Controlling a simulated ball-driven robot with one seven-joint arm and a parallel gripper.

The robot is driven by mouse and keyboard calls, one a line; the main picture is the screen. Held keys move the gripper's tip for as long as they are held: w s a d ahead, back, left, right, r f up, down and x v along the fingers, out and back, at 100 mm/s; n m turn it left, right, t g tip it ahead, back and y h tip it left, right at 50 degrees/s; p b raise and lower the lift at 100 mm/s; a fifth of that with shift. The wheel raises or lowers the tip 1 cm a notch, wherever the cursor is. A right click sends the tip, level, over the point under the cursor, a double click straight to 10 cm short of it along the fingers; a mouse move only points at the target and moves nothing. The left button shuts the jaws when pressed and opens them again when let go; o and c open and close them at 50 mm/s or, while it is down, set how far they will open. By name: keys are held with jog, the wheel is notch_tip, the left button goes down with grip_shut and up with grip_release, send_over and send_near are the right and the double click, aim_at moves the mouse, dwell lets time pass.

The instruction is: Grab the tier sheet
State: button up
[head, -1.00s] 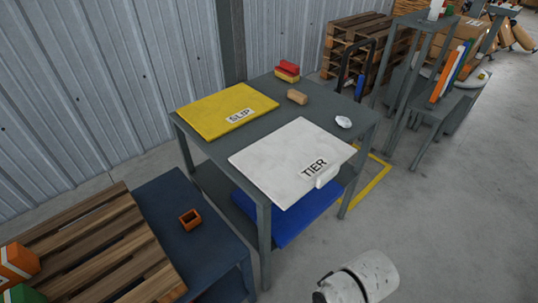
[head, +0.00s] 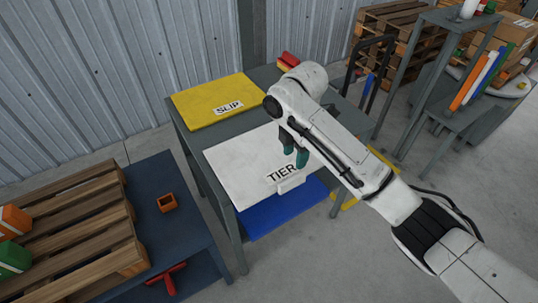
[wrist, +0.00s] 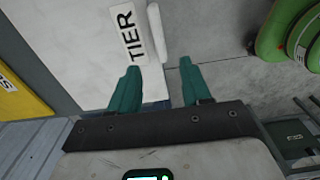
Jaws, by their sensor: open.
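The white tier sheet (head: 238,163) lies on the grey table, its TIER label and a pale raised tab (head: 291,184) at its front edge. My gripper (head: 295,155) is open and empty above the sheet's right part, its teal fingers pointing down; my arm hides part of the sheet. In the wrist view the sheet (wrist: 75,45) fills the upper left, and the tab (wrist: 156,32) shows beyond the fingertips, in line with the gap between my gripper's fingers (wrist: 160,68). I see no contact with the tab.
A yellow SLIP sheet (head: 215,98) lies at the table's back left. A blue sheet (head: 275,215) is on the lower shelf. A pallet (head: 80,220) and a blue bench (head: 180,230) stand at the left. Bare floor is in front.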

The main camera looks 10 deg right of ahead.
aim_at(293, 178)
jog(key=f, duration=0.3)
jog(key=f+p, duration=0.1)
jog(key=f, duration=0.6)
jog(key=shift+w+d+f, duration=0.2)
jog(key=shift+w+f, duration=0.05)
jog(key=shift+c, duration=0.4)
grip_shut()
